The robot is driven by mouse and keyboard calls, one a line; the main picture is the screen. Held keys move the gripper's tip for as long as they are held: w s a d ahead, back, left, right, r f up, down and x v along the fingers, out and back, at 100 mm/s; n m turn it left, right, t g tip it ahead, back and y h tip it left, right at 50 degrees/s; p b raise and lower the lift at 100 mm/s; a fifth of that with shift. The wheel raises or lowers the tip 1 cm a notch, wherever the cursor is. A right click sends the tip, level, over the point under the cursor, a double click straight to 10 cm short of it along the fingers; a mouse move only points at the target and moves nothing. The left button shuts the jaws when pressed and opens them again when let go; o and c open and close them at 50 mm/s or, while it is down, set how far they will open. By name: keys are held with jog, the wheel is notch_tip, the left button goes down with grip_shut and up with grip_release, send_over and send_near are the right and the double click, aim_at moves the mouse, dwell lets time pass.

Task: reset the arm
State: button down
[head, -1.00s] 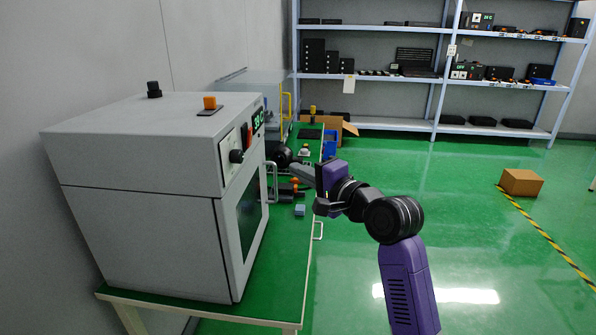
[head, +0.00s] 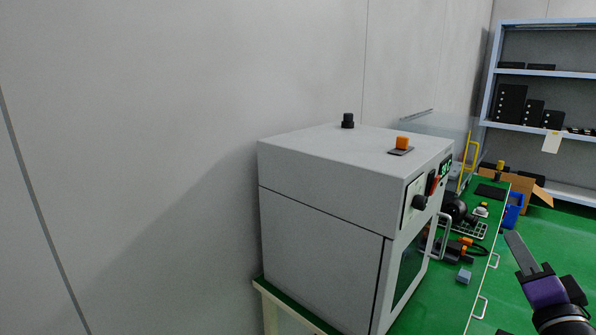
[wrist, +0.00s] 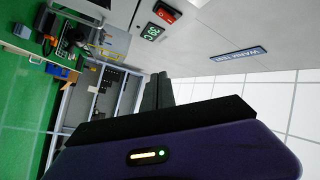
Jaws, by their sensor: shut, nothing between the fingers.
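My gripper (head: 511,240) is at the lower right of the head view, beside the green workbench (head: 455,300) and right of the grey oven. Its dark fingers are together and empty, pointing up and left in the picture. In the wrist view the fingers (wrist: 157,88) show as two dark bars side by side above the purple gripper body. Most of my arm is outside the head view.
The grey oven (head: 325,235) stands on the workbench, with an orange button (head: 402,142) on top. Shelves (head: 545,72) stand behind. Green floor is open at right.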

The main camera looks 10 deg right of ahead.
jog(key=s+a+f+n+g+y, duration=0.1)
jog(key=s+a+f+n+y, duration=0.1)
jog(key=s+a+f+n, duration=0.2)
jog(key=s+a+f+n+g+y, duration=0.2)
jog(key=s+a+f+n, duration=0.3)
jog(key=s+a+f, duration=0.5)
jog(key=s+a+f+n+g+y, duration=0.1)
jog(key=s+a+f+n+y, duration=0.2)
jog(key=s, duration=1.7)
jog(key=a+f+n, duration=0.2)
jog(key=a+f, duration=0.3)
jog(key=a, duration=0.3)
jog(key=shift+s+a+g, duration=0.3)
jog(key=shift+s, duration=0.05)
